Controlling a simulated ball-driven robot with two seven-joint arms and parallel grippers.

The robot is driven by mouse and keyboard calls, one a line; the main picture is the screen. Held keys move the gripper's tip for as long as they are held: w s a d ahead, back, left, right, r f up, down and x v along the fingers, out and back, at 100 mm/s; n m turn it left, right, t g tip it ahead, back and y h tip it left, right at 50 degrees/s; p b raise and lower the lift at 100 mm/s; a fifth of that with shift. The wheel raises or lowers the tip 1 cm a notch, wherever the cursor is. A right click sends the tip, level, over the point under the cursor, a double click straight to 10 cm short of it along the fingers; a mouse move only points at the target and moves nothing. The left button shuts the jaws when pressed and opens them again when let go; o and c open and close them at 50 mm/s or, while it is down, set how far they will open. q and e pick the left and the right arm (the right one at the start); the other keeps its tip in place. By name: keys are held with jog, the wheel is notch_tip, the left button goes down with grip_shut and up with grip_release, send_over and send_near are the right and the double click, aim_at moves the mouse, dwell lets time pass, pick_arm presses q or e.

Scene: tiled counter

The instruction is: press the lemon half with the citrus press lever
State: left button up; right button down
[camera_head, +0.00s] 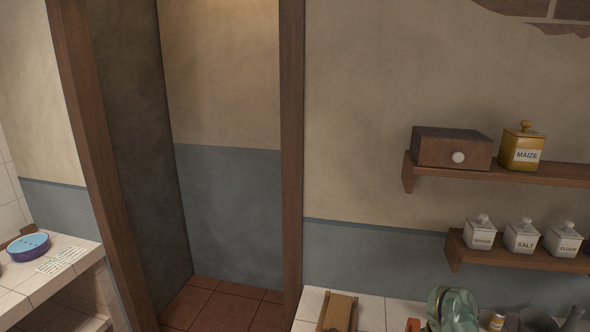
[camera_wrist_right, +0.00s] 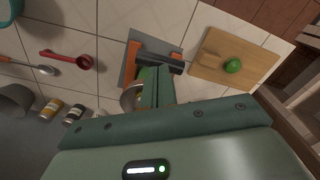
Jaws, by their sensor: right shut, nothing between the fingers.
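The citrus press shows in the right wrist view as a grey base with orange parts (camera_wrist_right: 133,52) and a dark lever (camera_wrist_right: 163,62). In the head view only a bit of orange (camera_head: 413,325) shows at the bottom edge. My right gripper (camera_wrist_right: 157,88) is shut and empty, over the near side of the press, partly hiding it. I cannot tell whether it touches the lever. I cannot make out the lemon half; something yellow-green shows small between the press and the fingers. My left gripper is in neither view.
Shelves (camera_head: 520,262) hang above the counter.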

jog(key=shift+r, duration=0.1)
notch_tip(320, 180, up, 9)
jog(key=p, duration=0.8)
